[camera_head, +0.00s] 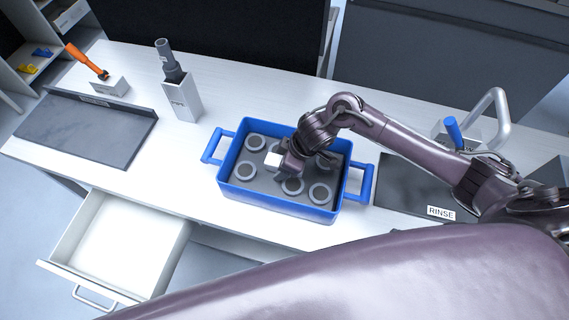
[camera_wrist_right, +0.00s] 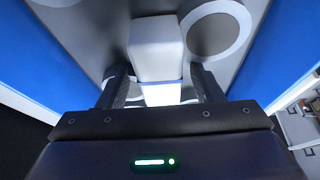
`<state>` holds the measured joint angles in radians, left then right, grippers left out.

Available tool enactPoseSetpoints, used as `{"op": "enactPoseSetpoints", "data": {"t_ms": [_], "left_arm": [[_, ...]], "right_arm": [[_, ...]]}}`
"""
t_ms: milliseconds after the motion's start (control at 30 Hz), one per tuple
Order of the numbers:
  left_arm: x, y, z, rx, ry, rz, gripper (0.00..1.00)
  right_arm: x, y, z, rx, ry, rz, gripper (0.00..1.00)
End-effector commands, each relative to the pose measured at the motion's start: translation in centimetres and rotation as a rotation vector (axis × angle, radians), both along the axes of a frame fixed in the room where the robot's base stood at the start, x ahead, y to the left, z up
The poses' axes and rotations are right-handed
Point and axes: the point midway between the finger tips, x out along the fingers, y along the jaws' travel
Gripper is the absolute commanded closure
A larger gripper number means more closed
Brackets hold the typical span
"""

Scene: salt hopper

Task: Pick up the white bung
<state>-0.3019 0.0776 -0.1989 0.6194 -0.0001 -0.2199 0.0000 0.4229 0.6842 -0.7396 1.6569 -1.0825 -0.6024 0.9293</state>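The white bung (camera_head: 273,159) is a pale block in the blue crate (camera_head: 281,206), left of the crate's middle. In the right wrist view the bung (camera_wrist_right: 157,48) stands between the two dark fingers of my right gripper (camera_wrist_right: 162,85). Narrow gaps seem to show on both sides of it, so the fingers look open around it. In the head view my right gripper (camera_head: 287,162) reaches down into the crate beside the bung and hides part of the crate floor. My left gripper is not in view.
Grey rings (camera_head: 292,186) stand around the bung in the crate, one (camera_wrist_right: 214,30) close by in the wrist view. A grey holder (camera_head: 181,98), a dark tray (camera_head: 85,128), an open drawer (camera_head: 125,238) and a RINSE mat (camera_head: 405,190) lie around the crate.

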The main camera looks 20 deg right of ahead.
Motion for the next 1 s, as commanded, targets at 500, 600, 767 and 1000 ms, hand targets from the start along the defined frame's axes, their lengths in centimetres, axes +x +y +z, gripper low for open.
{"op": "enactPoseSetpoints", "data": {"t_ms": [500,600,767,1000], "left_arm": [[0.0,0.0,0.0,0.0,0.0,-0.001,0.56],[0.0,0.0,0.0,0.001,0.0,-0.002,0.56],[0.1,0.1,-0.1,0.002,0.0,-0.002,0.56],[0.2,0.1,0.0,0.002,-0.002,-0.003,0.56]], "right_arm": [[0.0,0.0,0.0,0.0,0.0,0.0,0.89],[0.0,0.0,0.1,0.0,0.0,0.0,0.89],[0.1,0.0,1.0,0.001,-0.002,0.0,0.89],[0.2,0.1,5.8,0.001,-0.008,0.004,0.89]]}}
